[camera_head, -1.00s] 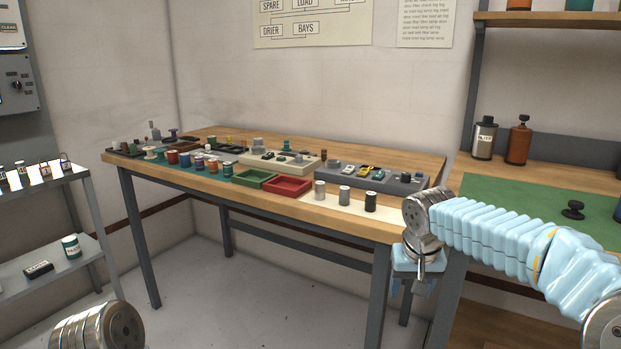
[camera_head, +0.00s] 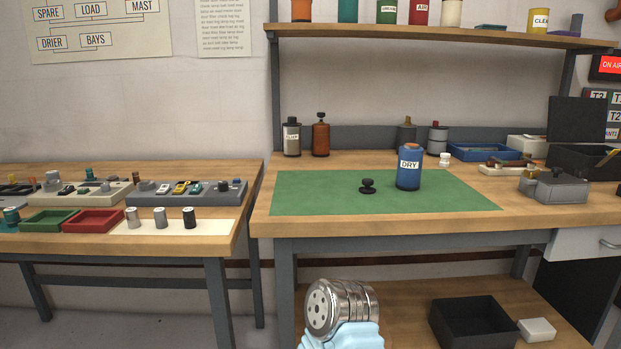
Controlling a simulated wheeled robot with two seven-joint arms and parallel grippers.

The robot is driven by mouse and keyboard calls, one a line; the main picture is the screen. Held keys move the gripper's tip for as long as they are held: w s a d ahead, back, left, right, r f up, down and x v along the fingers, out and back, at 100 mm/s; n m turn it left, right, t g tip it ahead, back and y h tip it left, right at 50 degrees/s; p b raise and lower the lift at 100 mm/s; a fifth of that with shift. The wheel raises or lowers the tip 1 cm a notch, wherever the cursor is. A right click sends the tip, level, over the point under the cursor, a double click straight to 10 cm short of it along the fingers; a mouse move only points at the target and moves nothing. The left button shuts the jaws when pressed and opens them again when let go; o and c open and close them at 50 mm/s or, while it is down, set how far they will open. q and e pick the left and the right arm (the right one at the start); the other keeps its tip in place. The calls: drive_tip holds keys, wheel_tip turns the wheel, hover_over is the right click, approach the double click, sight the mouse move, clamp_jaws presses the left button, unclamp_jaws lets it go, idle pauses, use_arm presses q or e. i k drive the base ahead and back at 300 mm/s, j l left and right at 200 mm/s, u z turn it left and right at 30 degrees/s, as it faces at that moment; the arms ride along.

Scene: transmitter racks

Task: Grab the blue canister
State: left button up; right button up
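The blue canister (camera_head: 409,170) stands upright on the green mat (camera_head: 320,194) on the right-hand workbench. It has a white label reading DRY and an orange-brown top. A small black knob-like piece (camera_head: 367,186) sits on the mat to its left. One of my arms, with a metal joint and pale blue sleeve, shows at the bottom centre, below the bench top and apart from the canister. No gripper fingers show in this view.
A silver canister (camera_head: 291,138) and a brown bottle (camera_head: 320,135) stand behind the mat. A shelf (camera_head: 420,36) with several canisters hangs above. A blue tray (camera_head: 484,152) and a grey device (camera_head: 554,187) lie to the right. The mat's left part is clear.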

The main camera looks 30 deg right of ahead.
sight(410, 155)
drive_tip(key=z, duration=1.7)
